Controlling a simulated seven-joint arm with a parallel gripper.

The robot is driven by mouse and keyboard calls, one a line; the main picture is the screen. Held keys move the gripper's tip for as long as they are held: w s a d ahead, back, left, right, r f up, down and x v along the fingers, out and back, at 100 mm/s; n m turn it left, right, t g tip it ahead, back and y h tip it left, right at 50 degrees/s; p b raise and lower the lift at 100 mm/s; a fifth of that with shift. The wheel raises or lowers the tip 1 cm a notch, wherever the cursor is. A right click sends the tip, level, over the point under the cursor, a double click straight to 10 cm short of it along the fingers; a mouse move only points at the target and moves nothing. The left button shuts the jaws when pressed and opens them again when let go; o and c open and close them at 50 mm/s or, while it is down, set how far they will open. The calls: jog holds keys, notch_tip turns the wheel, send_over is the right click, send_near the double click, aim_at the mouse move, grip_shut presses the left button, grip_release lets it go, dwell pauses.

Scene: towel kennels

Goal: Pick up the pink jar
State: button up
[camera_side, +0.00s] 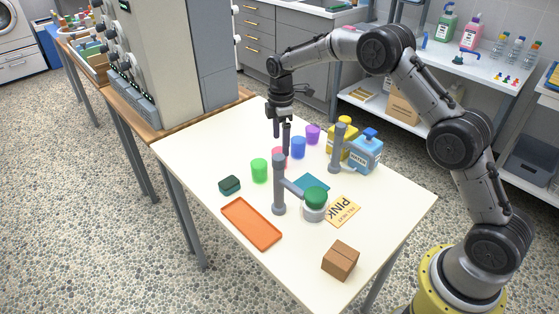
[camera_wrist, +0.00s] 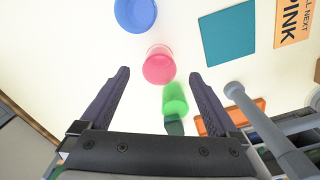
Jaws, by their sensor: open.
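The pink jar (camera_side: 278,157) stands on the white table between the green jar (camera_side: 259,170) and the blue jar (camera_side: 298,147); my gripper's finger partly hides it in the side view. My gripper (camera_side: 281,140) is open and points down, above and close to the pink jar. In the wrist view the pink jar (camera_wrist: 158,66) lies between the open fingertips (camera_wrist: 160,75), with nothing held. There the blue jar (camera_wrist: 136,14) is above it and the green jar (camera_wrist: 175,98) below. A card (camera_side: 343,210) with the word PINK lies on the table.
Grey posts (camera_side: 279,190) (camera_side: 338,148) rise nearby. A teal mat (camera_side: 312,184), green-topped container (camera_side: 315,203), orange tray (camera_side: 250,224), dark green box (camera_side: 229,185) and brown box (camera_side: 340,260) occupy the front.

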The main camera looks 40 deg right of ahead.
jog(key=shift+w+a+f, duration=0.1)
jog(key=shift+f, duration=1.25)
jog(key=shift+a+f, duration=0.1)
jog(key=shift+f, duration=1.25)
jog(key=c, duration=1.4)
jog(key=shift+r, duration=0.1)
